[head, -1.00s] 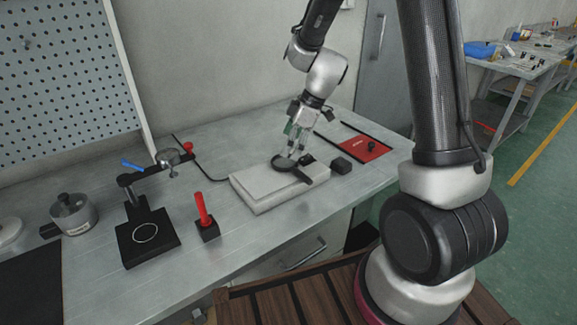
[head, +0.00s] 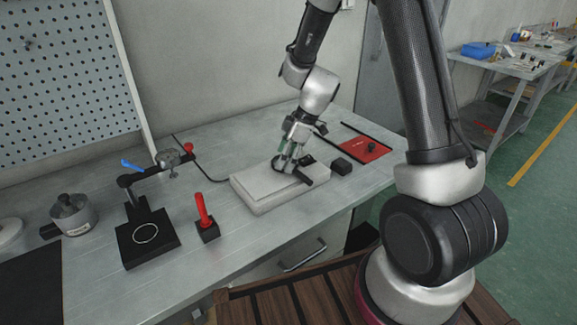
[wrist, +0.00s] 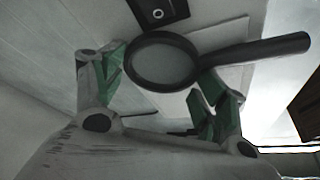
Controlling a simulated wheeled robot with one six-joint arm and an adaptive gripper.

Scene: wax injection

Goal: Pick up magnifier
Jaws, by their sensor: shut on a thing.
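The magnifier has a round black rim and a straight black handle (wrist: 258,50). In the wrist view its lens (wrist: 165,62) lies between the two fingers, with the handle pointing right. In the head view, the handle (head: 315,173) shows over the right part of a pale rectangular block (head: 262,187); the gripper partly hides the ring. My gripper (head: 286,164) points down there. It is shut on the magnifier, its green-padded fingers at both sides of the rim. I cannot tell whether the magnifier touches the block.
A small black block (head: 341,166) and a red mat (head: 365,150) are right of the pale block. A red-handled tool (head: 203,212), a black stand (head: 147,238) and a metal pot (head: 72,214) stand to the left. The bench front is clear.

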